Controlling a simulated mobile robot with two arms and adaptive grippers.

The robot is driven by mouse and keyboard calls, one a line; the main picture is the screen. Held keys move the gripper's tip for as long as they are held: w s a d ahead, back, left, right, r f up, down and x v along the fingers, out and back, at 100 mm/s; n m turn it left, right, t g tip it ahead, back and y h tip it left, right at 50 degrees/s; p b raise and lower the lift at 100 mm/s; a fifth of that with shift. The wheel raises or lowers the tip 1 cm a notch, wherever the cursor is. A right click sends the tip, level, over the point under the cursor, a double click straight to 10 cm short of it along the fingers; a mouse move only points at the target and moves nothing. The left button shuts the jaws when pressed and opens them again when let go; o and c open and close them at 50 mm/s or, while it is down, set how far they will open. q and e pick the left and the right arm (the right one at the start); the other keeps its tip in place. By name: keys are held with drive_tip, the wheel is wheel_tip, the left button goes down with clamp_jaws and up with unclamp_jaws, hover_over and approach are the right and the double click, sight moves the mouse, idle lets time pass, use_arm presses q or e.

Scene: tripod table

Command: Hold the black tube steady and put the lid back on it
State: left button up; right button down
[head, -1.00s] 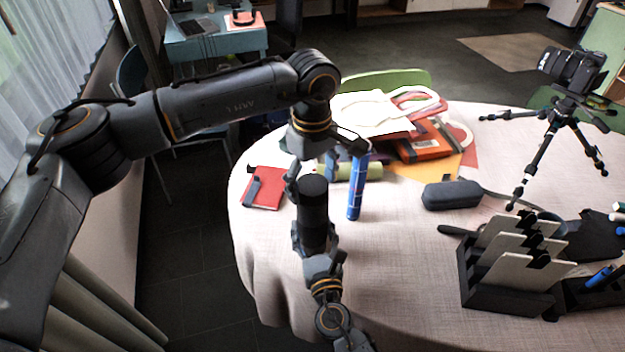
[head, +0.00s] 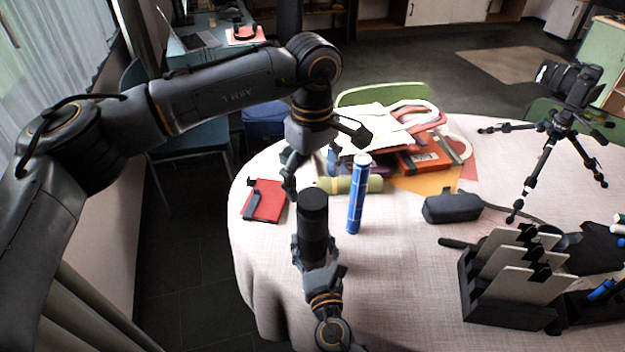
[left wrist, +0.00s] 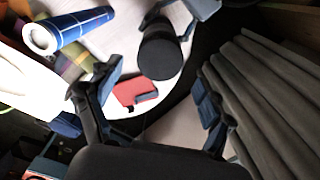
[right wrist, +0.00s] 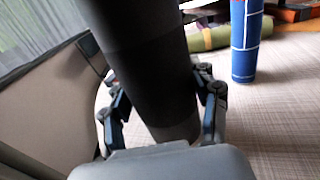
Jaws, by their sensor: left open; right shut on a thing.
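The black tube (head: 313,235) stands roughly upright in my right gripper (head: 318,262), whose fingers close around its lower part. The right wrist view also shows the tube (right wrist: 150,60) between these fingers. A flat, round black lid (head: 313,203) caps its top end; the lid's top also shows in the left wrist view (left wrist: 158,58). I cannot tell whether it is fully seated. My left gripper (head: 326,168) is open and empty, just above and behind the lid in the head view. Its fingers are spread wide in the left wrist view (left wrist: 155,85), apart from the lid.
A blue tube (head: 357,200) stands just right of the black tube. A green roll (head: 362,185), a red notebook (head: 265,201) and stacked folders (head: 425,158) lie behind. A black case (head: 452,208), file rack (head: 505,313) and camera tripod (head: 540,165) occupy the right.

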sight(312, 198)
use_arm(q)
drive_tip(key=n, duration=0.2)
drive_tip(key=r+n, duration=0.1)
drive_tip(key=n, duration=0.4)
drive_tip(key=r+n, duration=0.1)
drive_tip(key=n, duration=0.1)
drive_tip(key=shift+n, duration=0.4)
drive_tip(key=n, duration=0.3)
drive_tip(key=shift+r+n, duration=0.35)
drive_tip(key=shift+n, duration=0.05)
drive_tip(key=n, duration=0.4)
drive_tip(key=shift+r, duration=0.35)
drive_tip(key=shift+f, duration=4)
drive_tip(key=shift+c, duration=0.2)
